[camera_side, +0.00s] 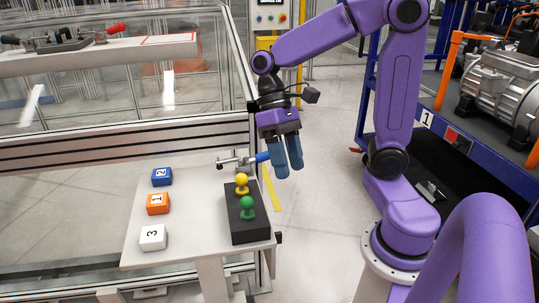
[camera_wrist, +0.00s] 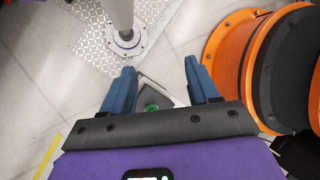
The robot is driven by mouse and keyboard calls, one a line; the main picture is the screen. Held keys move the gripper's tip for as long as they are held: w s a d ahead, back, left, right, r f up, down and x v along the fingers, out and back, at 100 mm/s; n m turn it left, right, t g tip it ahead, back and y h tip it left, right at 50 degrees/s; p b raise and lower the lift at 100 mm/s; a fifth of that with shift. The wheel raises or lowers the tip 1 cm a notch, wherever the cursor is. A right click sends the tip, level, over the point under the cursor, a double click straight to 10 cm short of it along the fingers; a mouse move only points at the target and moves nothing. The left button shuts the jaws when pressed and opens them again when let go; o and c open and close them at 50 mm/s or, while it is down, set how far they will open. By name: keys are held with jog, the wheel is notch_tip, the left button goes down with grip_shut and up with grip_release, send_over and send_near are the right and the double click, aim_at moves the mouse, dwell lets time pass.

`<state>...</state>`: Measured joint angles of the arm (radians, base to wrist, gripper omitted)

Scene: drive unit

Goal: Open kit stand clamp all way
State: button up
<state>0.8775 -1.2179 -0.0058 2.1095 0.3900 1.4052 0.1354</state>
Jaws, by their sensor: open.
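The kit stand is a small white table (camera_side: 188,215). Its clamp (camera_side: 234,162), metal with a blue handle (camera_side: 262,157), sits at the back right corner. The handle points right, toward my gripper (camera_side: 287,172). My gripper's blue fingers hang just right of the handle tip, which appears close to or overlapping the left finger; I cannot tell whether they touch. In the wrist view my gripper (camera_wrist: 160,66) has its fingers spread apart with nothing held between them. The clamp cannot be made out in the wrist view.
A black block (camera_side: 240,227) with yellow (camera_side: 241,184) and green (camera_side: 247,207) knobs stands near the clamp. Blue (camera_side: 162,177), orange (camera_side: 157,204) and white (camera_side: 153,237) numbered cubes sit on the left. A railed glass enclosure (camera_side: 100,152) stands behind. Floor right of the stand is clear.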

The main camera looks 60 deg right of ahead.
jog(key=w+d+m+t+y, duration=0.5)
jog(key=w+d+m+y, duration=0.5)
jog(key=w+d+m, duration=0.55)
jog(key=s+d+m+t, duration=0.35)
jog(key=d+t, duration=0.25)
jog(key=d, duration=0.6)
jog(key=s+d+m+t, duration=0.2)
jog(key=d+m+t, duration=0.3)
jog(key=d, duration=0.7)
send_near(258, 156)
jog(key=shift+n+t+y, duration=0.3)
jog(key=shift+t+y, duration=0.1)
jog(key=x, duration=0.4)
jog(key=f+x, duration=0.1)
jog(key=x, duration=0.1)
jog(key=shift+d, duration=0.1)
grip_shut()
